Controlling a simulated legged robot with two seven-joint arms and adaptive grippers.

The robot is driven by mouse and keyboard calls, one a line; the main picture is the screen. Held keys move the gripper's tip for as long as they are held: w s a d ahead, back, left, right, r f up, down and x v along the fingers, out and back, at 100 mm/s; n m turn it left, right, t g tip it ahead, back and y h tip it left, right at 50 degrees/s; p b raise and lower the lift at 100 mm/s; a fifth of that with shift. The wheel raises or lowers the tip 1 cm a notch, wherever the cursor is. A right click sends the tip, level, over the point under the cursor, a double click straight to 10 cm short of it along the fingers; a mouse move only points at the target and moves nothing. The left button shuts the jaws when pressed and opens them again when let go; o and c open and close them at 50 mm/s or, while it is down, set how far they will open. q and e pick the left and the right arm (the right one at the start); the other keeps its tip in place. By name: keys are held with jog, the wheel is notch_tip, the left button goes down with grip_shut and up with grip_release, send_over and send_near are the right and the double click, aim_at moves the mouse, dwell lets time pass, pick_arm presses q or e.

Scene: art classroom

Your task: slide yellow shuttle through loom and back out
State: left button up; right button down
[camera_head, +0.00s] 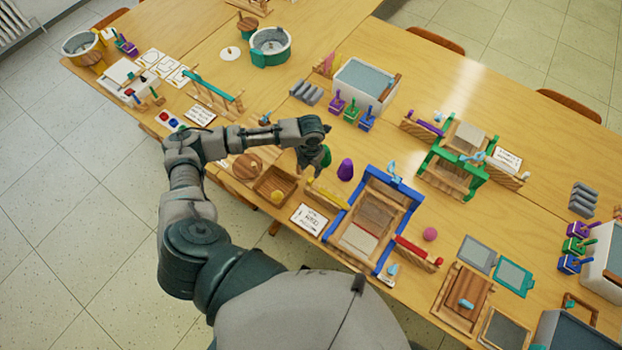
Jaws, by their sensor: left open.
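The yellow shuttle (327,194) lies on a small wooden rack left of the blue-framed loom (352,199). The loom stands upright on the table with light threads and a pale woven part across its frame. A red shuttle (411,247) lies on another rack at the loom's right side. My left gripper (311,165) is open, pointing down, above and behind the yellow shuttle and apart from it. A green object (326,157) is partly hidden beside its fingers; I cannot tell if they touch. My right gripper is not in view.
A purple yarn cone (345,169) stands between my left gripper and the loom. A wooden tray (262,189) and a sign card (309,218) sit left of the loom. A pink ball (430,234) lies to its right. A green loom (436,160) stands farther right.

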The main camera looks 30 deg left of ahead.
aim_at(311, 179)
pick_arm(q)
notch_tip(311, 179, down, 8)
jog(key=shift+a+f, duration=0.1)
jog(key=shift+f, duration=0.5)
grip_shut()
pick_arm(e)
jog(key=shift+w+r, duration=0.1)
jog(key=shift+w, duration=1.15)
